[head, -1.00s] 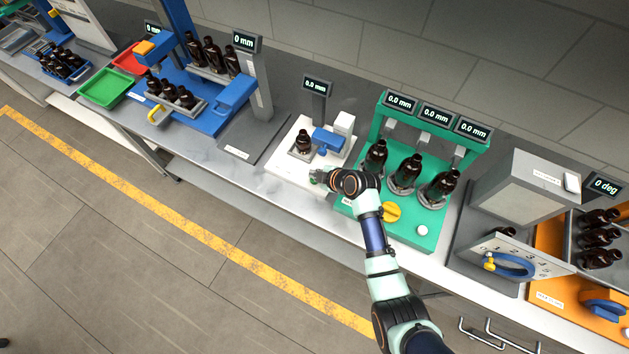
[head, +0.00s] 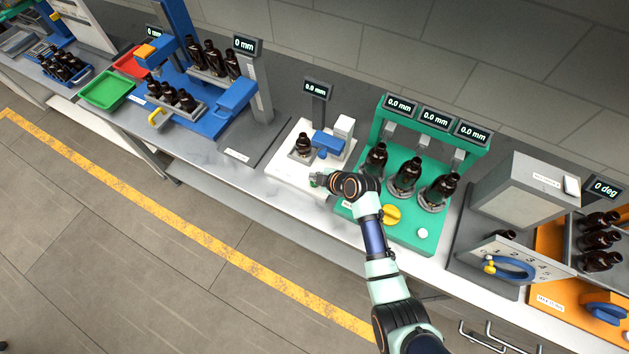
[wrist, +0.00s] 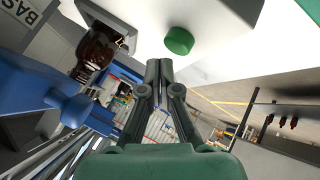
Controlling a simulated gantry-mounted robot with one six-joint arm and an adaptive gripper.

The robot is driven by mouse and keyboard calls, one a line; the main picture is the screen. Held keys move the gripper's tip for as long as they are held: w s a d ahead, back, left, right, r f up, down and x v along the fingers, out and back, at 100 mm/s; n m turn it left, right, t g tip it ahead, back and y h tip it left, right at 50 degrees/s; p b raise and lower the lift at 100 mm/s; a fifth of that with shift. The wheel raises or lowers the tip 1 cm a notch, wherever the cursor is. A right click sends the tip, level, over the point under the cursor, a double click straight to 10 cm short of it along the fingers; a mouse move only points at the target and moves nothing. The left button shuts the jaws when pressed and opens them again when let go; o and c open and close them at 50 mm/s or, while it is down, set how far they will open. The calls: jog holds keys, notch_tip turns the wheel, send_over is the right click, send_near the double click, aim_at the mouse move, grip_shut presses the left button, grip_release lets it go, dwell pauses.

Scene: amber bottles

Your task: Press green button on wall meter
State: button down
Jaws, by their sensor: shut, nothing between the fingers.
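The wall meter is a white base (head: 277,169) carrying a dark bottle (head: 303,143), a blue gauge part (head: 327,141) and a display (head: 317,87) that seems to read 0.0 mm. In the wrist view the green button (wrist: 179,41) is a round cap on the white base, just above and right of my fingertips, with a gap in the picture. My gripper (wrist: 158,66) is shut and empty. In the head view my gripper (head: 321,180) is at the front of the base and mostly hides the button. I cannot tell whether they touch.
A green fixture (head: 425,237) with three bottles, a yellow knob (head: 390,215) and a white button (head: 422,232) stands close to the right of my gripper. A blue fixture (head: 230,97) stands to the left. The white bench top in front of the meter is clear.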

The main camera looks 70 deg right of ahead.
jog(key=shift+f, duration=0.15)
jog(key=shift+f+b, duration=0.25)
jog(key=shift+b, duration=0.25)
jog(key=shift+f+b, duration=0.45)
jog(key=shift+f, duration=0.1)
dwell(0.5)
jog(key=shift+r, duration=0.15)
jog(key=shift+r+p, duration=0.7)
jog(key=shift+r, duration=0.1)
notch_tip(320, 180, up, 5)
jog(key=p, duration=0.4)
jog(key=shift+r, duration=0.1)
dwell(0.8)
